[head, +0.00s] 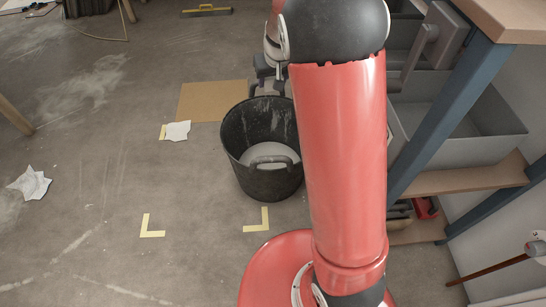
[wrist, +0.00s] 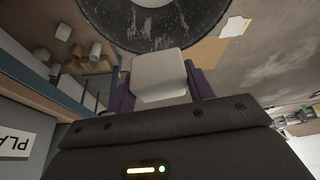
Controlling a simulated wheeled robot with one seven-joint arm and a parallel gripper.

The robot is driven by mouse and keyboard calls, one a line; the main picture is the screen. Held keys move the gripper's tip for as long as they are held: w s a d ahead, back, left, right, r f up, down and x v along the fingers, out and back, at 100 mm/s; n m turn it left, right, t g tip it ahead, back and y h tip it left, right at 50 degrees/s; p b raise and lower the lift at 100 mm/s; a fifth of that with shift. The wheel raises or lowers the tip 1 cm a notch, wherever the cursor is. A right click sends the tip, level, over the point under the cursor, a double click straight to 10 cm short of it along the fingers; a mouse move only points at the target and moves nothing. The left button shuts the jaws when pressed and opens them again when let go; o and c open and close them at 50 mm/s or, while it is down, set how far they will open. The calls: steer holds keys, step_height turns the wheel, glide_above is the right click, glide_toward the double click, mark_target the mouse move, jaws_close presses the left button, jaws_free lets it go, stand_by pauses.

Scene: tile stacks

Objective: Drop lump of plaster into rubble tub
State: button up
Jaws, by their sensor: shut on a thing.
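The rubble tub (head: 240,165) is a round black bucket with pale smears and a handle, upright on the concrete floor, left of my red arm in the head view. Its inside shows a pale grey bottom. In the wrist view the tub (wrist: 108,28) fills the top. My gripper (wrist: 160,78) is shut on the lump of plaster (wrist: 158,72), a whitish block between its two fingers, close to the tub's rim in that view. In the head view my gripper (head: 268,85) shows at the tub's far rim, partly behind my arm; the lump cannot be made out there.
A shelf unit with blue posts (head: 440,120) and grey bins (head: 470,130) stands close on the right. Cardboard (head: 210,100) lies behind the tub, with crumpled paper (head: 176,130) nearby. Yellow corner marks (head: 152,230) are on the floor in front. The floor on the left is mostly clear.

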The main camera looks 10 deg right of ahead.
steer(key=shift+s+d+f, duration=0.1)
steer(key=shift+d+f, duration=0.2)
steer(key=shift+f, duration=0.3)
step_height(320, 180, down, 5)
steer(key=b, duration=0.4)
steer(key=shift+f, duration=0.2)
steer(key=o, duration=1.1)
steer(key=p+v, duration=0.1)
steer(key=v, duration=0.6)
steer(key=shift+r, duration=0.35)
steer(key=shift+s, duration=0.2)
